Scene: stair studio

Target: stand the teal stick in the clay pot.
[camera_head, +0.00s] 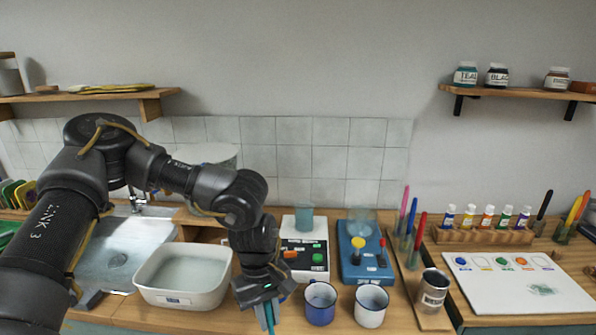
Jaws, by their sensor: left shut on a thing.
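My left gripper (267,303) points down at the front edge of the counter, left of the blue mug. It is shut on the teal stick (269,319), whose lower part shows below the fingers, roughly upright. The rest of the stick is hidden by the gripper, and its lower end is near the bottom of the picture. I cannot make out a clay pot for certain in this view. My right gripper is not in view.
A blue mug (320,313) and a white mug (371,317) stand just right of the gripper. A metal cup (433,291) stands farther right. A white basin (184,298) is to the left. Two devices, one white (310,275) and one blue (351,274), stand behind.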

